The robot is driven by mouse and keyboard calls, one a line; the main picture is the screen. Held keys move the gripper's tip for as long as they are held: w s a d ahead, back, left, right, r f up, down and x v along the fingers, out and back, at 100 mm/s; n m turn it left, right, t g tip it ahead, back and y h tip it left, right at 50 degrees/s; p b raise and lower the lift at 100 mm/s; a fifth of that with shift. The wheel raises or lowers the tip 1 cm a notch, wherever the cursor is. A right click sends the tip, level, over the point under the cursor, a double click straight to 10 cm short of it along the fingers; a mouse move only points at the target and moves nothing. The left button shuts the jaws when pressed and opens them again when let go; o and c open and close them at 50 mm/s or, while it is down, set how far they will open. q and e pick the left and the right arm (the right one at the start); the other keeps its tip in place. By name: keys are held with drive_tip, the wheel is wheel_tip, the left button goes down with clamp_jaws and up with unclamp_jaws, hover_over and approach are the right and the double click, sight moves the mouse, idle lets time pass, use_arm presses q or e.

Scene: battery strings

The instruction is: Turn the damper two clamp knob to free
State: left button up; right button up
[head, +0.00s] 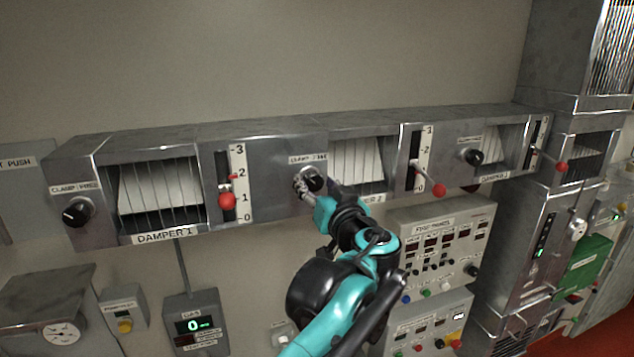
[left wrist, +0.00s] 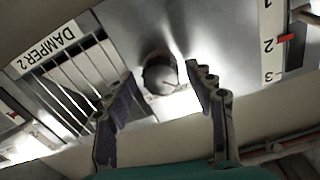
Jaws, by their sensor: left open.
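The damper two clamp knob (head: 313,180) is a round black knob under a "CLAMP/FREE" label (head: 308,159), left of the damper two louvre window (head: 357,165). My left gripper (head: 305,187) is at this knob, its fingers partly covering it. In the left wrist view the knob (left wrist: 160,74) lies ahead between the two open fingers of my left gripper (left wrist: 160,95), with a gap on each side. The "DAMPER 2" plate (left wrist: 48,48) shows there at upper left. I cannot read which way the knob points. My right gripper is out of view.
Damper one's clamp knob (head: 77,212) and red-ended lever (head: 227,200) are to the left. Damper two's red-ended lever (head: 438,190) sticks out to the right. Damper three's clamp knob (head: 473,157) is farther right.

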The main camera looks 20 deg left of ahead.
use_arm(q)
drive_tip(key=c, duration=1.1)
drive_tip(key=shift+c, duration=0.2)
drive_tip(key=shift+m, duration=0.3)
drive_tip(key=m, duration=0.3)
drive_tip(key=shift+m+b, duration=0.3)
drive_tip(key=shift+m, duration=0.1)
drive_tip(key=m, duration=0.9)
drive_tip(key=shift+b, duration=0.4)
drive_tip(key=shift+m, duration=2.2)
